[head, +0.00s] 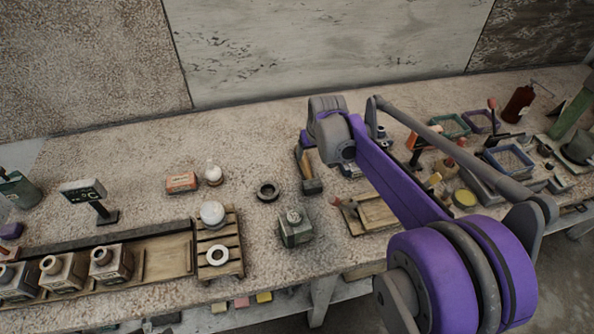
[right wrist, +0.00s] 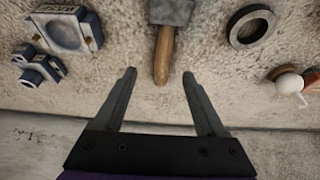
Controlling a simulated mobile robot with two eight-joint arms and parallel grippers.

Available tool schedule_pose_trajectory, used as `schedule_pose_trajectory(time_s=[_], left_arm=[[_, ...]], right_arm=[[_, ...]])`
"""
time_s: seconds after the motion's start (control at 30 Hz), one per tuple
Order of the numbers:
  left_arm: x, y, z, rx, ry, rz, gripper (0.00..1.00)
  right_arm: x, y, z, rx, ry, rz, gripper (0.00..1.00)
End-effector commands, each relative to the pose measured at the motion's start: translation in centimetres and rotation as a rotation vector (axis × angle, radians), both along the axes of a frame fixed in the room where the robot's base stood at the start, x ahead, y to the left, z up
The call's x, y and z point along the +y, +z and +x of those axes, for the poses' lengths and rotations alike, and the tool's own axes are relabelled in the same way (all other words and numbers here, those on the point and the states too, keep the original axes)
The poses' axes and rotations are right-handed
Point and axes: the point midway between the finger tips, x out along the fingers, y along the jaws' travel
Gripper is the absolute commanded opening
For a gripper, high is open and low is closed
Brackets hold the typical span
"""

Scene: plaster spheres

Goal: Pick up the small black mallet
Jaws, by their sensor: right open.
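The small mallet (head: 312,186) lies on the bench near the middle of the head view, with a dark grey head and a wooden handle. In the right wrist view, the mallet (right wrist: 164,52) has its head cut off by the top edge, and its handle end points down between my fingertips. My right gripper (right wrist: 160,73) is open and empty, with one finger on each side of the handle's line; I cannot tell the height gap. In the head view, my right wrist partly hides this gripper, at the handle end of the mallet. My left gripper is not in view.
A dark ring (head: 267,190) lies left of the mallet, and a grey-green jar (head: 294,228) stands in front. A blue-and-white block (right wrist: 70,30) lies on the mallet's other side. A white sphere (head: 212,212) sits on a slatted wooden stand (head: 219,268). A wall closes the bench's back.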

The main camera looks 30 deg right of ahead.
Motion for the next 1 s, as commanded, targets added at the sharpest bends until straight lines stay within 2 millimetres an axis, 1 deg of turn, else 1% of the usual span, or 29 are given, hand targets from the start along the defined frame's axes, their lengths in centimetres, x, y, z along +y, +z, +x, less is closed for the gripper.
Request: schedule_pose_trajectory(time_s=[0.03,0.1,0.2,0.37,0.53,0.63,0.77,0.97,1.0], left_arm=[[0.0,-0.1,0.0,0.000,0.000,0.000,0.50],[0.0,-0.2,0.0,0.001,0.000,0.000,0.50],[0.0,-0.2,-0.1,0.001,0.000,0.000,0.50],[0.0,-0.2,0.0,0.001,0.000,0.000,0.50],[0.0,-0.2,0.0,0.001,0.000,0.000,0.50],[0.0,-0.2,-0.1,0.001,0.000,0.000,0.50],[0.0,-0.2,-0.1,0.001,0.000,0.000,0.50],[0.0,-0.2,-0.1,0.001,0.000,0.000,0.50],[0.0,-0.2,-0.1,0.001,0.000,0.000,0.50]], right_arm=[[0.0,-0.9,0.4,0.000,0.001,0.000,0.73],[-0.1,-1.9,0.8,0.000,0.001,0.000,0.73],[-0.2,-2.9,1.2,-0.001,0.001,-0.001,0.73],[-0.1,-3.9,1.6,-0.001,0.002,-0.001,0.73],[0.3,-6.3,2.4,-0.001,0.003,0.000,0.73],[0.1,-7.5,2.9,-0.001,0.002,-0.001,0.73],[0.1,-8.2,3.2,-0.001,0.001,-0.001,0.73],[0.1,-8.2,3.2,-0.001,0.001,-0.001,0.73],[0.1,-8.2,3.2,-0.001,0.001,-0.001,0.66]])
